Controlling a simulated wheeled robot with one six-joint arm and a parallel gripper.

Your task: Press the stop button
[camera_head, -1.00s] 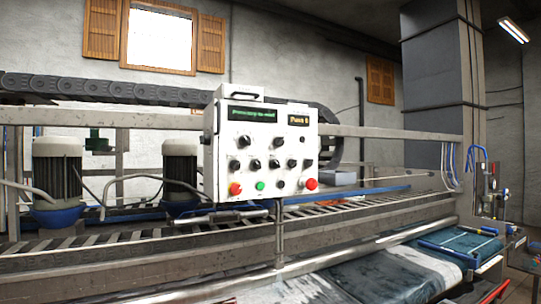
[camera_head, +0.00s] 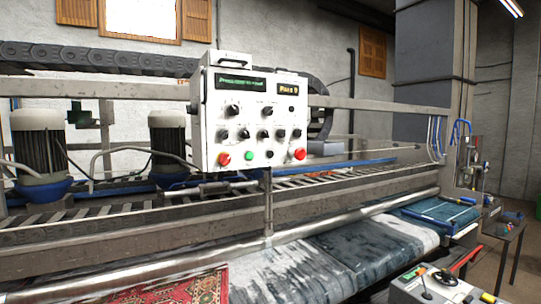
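A white control box (camera_head: 252,112) is mounted on the machine's rail at the picture's centre. Its lower row has a red button (camera_head: 224,159) at the left, a green button (camera_head: 249,156) beside it, and a larger red button (camera_head: 300,154) at the right. The labels are too small to read, so I cannot tell which red button is the stop button. Several black knobs (camera_head: 233,110) sit above the buttons. My gripper is not in view.
The long rug machine with rollers (camera_head: 285,240) spans the picture in front of the wall. A patterned red rug (camera_head: 180,288) and a dark wet rug (camera_head: 345,250) lie at its front. A grey box with controls (camera_head: 430,288) stands at the lower right. A dark table (camera_head: 510,228) is at the right.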

